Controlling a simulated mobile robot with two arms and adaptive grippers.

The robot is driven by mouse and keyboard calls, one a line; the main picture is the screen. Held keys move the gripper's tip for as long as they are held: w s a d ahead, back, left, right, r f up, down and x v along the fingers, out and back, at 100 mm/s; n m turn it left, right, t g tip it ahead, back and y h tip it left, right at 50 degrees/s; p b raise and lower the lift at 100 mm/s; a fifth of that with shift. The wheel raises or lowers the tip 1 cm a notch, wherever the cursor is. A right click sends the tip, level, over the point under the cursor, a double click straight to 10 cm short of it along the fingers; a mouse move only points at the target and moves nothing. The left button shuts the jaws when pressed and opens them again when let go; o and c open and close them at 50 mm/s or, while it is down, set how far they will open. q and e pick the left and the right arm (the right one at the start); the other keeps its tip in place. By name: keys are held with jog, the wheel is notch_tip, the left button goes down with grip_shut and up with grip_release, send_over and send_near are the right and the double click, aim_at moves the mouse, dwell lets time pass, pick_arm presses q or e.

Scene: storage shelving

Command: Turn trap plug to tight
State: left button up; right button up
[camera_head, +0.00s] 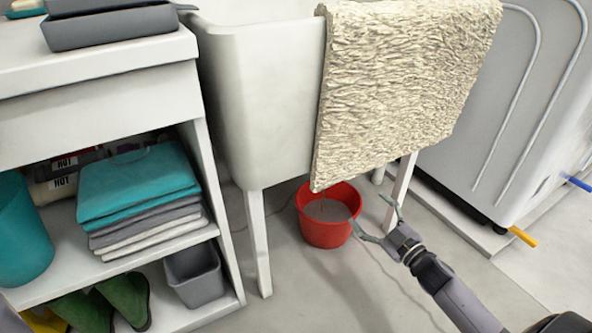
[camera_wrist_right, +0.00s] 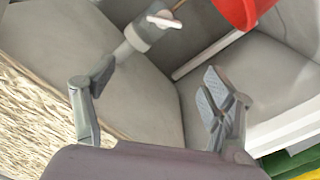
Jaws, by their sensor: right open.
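In the right wrist view, a grey cylindrical trap (camera_wrist_right: 144,36) hangs under the sink at the upper middle. A white wing-like plug handle (camera_wrist_right: 163,22) crosses its end, lying nearly level in the picture. My right gripper (camera_wrist_right: 155,88) is open and empty, with the trap beyond its fingertips and apart from them. In the head view my right gripper (camera_head: 378,218) is low, just right of the red bucket (camera_head: 329,229) and beside a sink leg. The trap is hidden there by the sink (camera_head: 262,110) and the towel. My left gripper is not in view.
A cream shaggy towel (camera_head: 400,75) hangs over the sink front. A white sink leg (camera_head: 399,190) stands close to my right gripper. Shelving (camera_head: 228,262) with folded cloths is at left, a white appliance (camera_head: 500,110) at right. The floor in front is mostly clear.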

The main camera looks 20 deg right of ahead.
jog(key=w+f+b, duration=0.1)
jog(key=w+b, duration=0.9)
jog(key=w, duration=0.7)
jog(key=shift+a, duration=0.3)
jog(key=shift+f, duration=0.1)
jog(key=shift+c, duration=0.4)
